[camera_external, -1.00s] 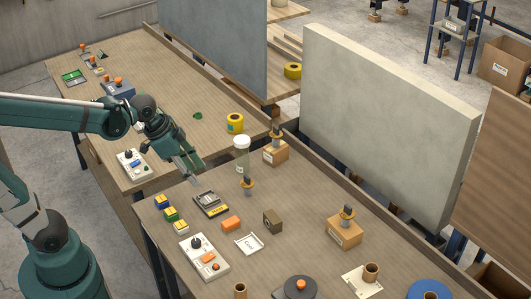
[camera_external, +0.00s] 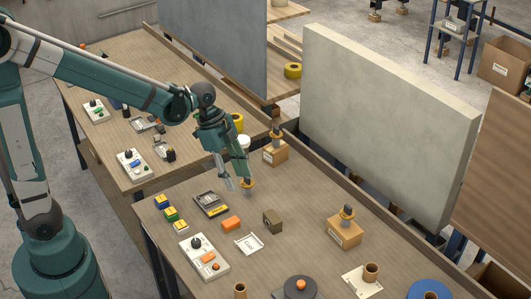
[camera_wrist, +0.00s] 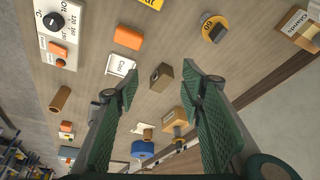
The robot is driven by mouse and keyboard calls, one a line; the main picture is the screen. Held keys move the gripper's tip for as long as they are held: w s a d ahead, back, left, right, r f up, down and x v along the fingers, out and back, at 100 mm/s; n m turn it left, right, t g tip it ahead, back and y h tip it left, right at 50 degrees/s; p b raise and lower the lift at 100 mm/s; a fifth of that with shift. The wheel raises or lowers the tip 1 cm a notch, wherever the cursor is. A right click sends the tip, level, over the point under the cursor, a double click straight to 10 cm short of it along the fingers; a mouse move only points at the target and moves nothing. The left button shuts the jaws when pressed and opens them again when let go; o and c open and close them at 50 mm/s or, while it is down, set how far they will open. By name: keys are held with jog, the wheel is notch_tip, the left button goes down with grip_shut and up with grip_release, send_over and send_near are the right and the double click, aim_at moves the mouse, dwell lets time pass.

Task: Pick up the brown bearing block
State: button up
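The brown bearing block (camera_external: 272,221) is a small dark brown block with a round hole in one face. It stands on the near table, right of an orange block. It also shows in the wrist view (camera_wrist: 161,77), in line with the gap between the fingers. My gripper (camera_external: 238,186) is above the near table, up and to the left of the block and apart from it. In the wrist view its two green fingers are spread wide with nothing between them, so it is open and empty.
An orange block (camera_external: 230,223) and a white card (camera_external: 249,244) lie left of the bearing block. A knob stamp (camera_external: 247,188) stands close to my fingertips. A cardboard box (camera_external: 345,232) is to the right. Bare tabletop surrounds the block's right side.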

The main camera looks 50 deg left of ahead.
aim_at(272, 216)
jog(key=w+d+f+m+p, duration=0.1)
jog(key=w+d+f+m, duration=0.1)
jog(key=w+d+f+m+g+p, duration=0.1)
jog(key=w+d+f+m+p, duration=0.1)
jog(key=d, duration=0.1)
jog(key=w+d+f+m+g+h+p, duration=0.1)
jog(key=w+d+f+m, duration=0.1)
jog(key=shift+w+d+f+p, duration=0.1)
jog(key=shift+w+d+p, duration=0.15)
jog(key=shift+d+p, duration=0.15)
jog(key=shift+d+f, duration=0.2)
jog(key=shift+f, duration=0.05)
jog(key=shift+x, duration=1.25)
jog(key=shift+f, duration=0.15)
jog(key=shift+b+x, duration=0.4)
jog(key=shift+x, duration=2.05)
jog(key=shift+d, duration=0.15)
